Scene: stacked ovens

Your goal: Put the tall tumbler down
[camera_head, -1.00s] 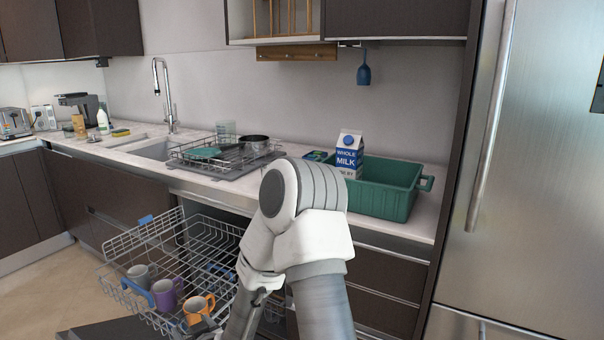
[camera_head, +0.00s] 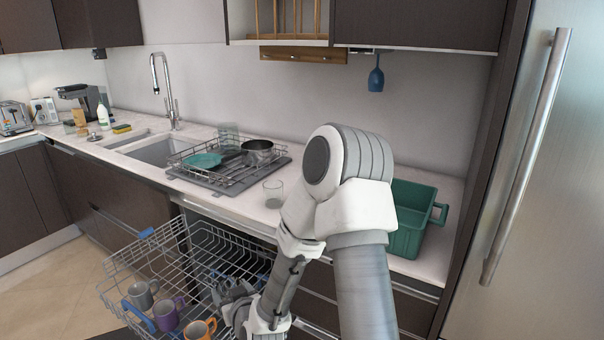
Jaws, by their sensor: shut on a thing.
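My gripper (camera_head: 232,296) is low at the front, over the pulled-out dishwasher rack, right of the mugs. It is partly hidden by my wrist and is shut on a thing. The held tumbler cannot be made out clearly among the grey shapes there. A clear glass (camera_head: 273,193) stands upright on the counter (camera_head: 235,203), left of my arm's elbow. Another clear glass (camera_head: 228,137) stands at the back of the dish rack.
The dishwasher rack (camera_head: 150,250) holds a grey mug (camera_head: 142,295), a purple mug (camera_head: 168,315) and an orange mug (camera_head: 199,331). The dish rack (camera_head: 215,177) holds a teal plate (camera_head: 203,161) and a pot (camera_head: 258,150). A green crate (camera_head: 409,240) stands right of my arm.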

